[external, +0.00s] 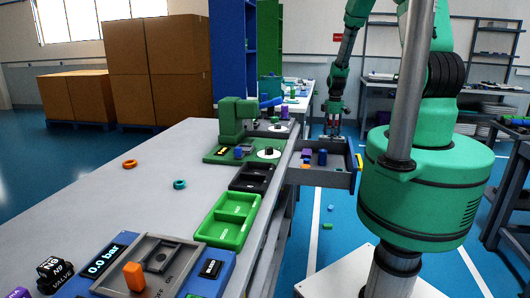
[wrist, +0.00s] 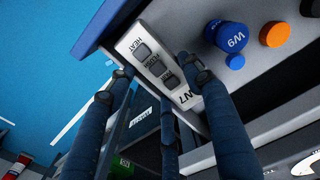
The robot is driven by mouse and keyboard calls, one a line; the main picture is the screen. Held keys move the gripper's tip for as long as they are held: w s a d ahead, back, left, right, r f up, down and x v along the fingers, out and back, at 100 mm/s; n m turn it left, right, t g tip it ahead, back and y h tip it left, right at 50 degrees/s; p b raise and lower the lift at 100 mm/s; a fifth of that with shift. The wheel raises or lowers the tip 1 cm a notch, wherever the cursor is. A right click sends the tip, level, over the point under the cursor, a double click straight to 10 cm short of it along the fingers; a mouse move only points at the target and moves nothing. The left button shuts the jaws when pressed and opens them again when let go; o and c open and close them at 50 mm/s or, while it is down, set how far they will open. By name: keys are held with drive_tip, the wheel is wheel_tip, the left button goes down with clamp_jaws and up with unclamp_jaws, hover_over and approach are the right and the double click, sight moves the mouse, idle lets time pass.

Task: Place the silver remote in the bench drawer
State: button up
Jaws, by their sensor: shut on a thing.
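The silver remote (wrist: 140,52) is a flat pale bar with dark buttons, one marked HEAT, and a "W7" label. My gripper (wrist: 157,78) is shut on it in the wrist view, with dark blue fingers on both sides. In the external view the drawer (external: 318,178) is pulled out from the bench's right side. My gripper (external: 333,131) points down over its far part. The remote is too small to make out there. I cannot tell whether it touches the drawer.
The drawer holds a blue cylinder marked W9 (wrist: 230,38), an orange round piece (wrist: 274,34) and a small blue piece (wrist: 235,61). The bench (external: 130,205) carries a green tray (external: 228,219), a black tray (external: 251,178) and a green press (external: 236,122). Small pieces lie on the floor.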

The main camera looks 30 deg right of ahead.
hover_over(330, 157)
drive_tip(key=shift+w+f+b, duration=0.15)
drive_tip(key=shift+f+b, duration=0.3)
drive_tip(key=shift+f, duration=2.6)
drive_tip(key=shift+f, duration=1.85)
drive_tip(key=shift+f+b, duration=0.2)
drive_tip(key=shift+b, duration=0.2)
drive_tip(key=o, duration=1.2)
drive_tip(key=shift+o, duration=0.2)
drive_tip(key=shift+r, duration=0.2)
wheel_tip(330, 157, up, 12)
drive_tip(key=shift+p, duration=1)
